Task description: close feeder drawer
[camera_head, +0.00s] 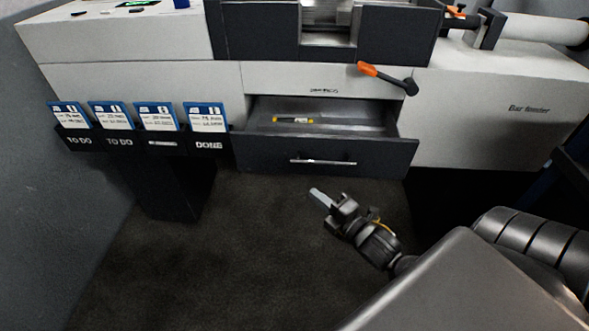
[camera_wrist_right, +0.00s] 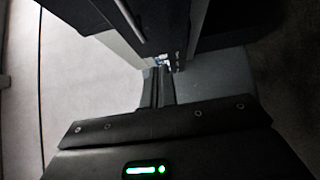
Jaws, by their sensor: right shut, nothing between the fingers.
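The feeder drawer (camera_head: 270,153) stands open below the machine's middle panel in the head view. It has a dark front with a silver bar handle (camera_head: 323,161). A yellow and black stick-like item (camera_head: 293,120) lies inside it. My right gripper (camera_head: 318,196) is shut and empty, in front of and below the drawer handle, apart from it. In the right wrist view, my gripper's fingers (camera_wrist_right: 158,87) point towards a dark front with a bar handle at the top. My left gripper is not in view.
Card holders (camera_head: 120,138) with blue-topped cards, labelled TO DO and DONE, stand left of the drawer on a dark stand. An orange-ended lever (camera_head: 387,77) sticks out above the drawer's right side. The dark floor (camera_head: 240,250) in front is clear.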

